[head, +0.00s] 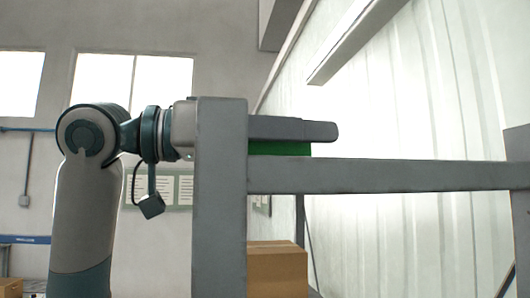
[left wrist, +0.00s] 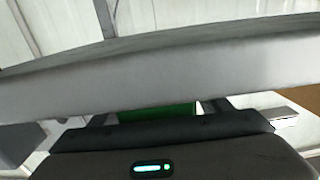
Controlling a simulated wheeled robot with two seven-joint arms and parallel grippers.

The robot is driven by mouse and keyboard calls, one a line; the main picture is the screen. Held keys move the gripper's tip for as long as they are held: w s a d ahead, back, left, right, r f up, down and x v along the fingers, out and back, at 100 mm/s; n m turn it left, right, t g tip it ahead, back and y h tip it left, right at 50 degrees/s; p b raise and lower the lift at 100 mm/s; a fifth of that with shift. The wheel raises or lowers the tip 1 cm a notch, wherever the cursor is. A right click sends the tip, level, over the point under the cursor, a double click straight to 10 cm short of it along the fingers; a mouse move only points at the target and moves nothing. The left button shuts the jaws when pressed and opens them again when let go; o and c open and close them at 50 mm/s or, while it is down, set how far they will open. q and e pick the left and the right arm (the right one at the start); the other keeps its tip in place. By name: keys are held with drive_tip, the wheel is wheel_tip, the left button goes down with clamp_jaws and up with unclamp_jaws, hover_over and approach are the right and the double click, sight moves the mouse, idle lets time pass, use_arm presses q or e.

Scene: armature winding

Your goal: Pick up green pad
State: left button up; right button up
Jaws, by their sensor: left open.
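The green pad (head: 280,148) shows in the head view as a thin strip just under my left gripper's finger and above a grey horizontal beam. Most of it is hidden by the finger and the beam. In the left wrist view a small part of the green pad (left wrist: 158,113) shows between the two fingers, below a wide grey bar that covers the fingertips. My left gripper (head: 322,131) is open and level, pointing right, behind a grey upright post. I cannot tell whether a finger touches the pad. My right gripper is not in view.
The grey post (head: 220,200) and the grey beam (head: 400,176) stand in front of my left gripper. The wide grey bar (left wrist: 160,75) crosses close above the gripper in the left wrist view. A cardboard box (head: 277,270) is below the beam.

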use_arm(q)
drive_tip(key=shift+c, duration=0.3)
drive_tip(key=c, duration=1)
drive_tip(key=shift+c, duration=0.2)
drive_tip(key=shift+r, duration=0.1)
drive_tip(key=shift+r, duration=0.2)
drive_tip(key=shift+r+b, duration=0.5)
drive_tip(key=shift+r, duration=0.2)
wheel_tip(320, 180, up, 7)
drive_tip(key=shift+d+f+b, duration=0.1)
drive_tip(key=shift+f+b, duration=0.05)
drive_tip(key=shift+b, duration=0.85)
drive_tip(key=shift+r, duration=0.65)
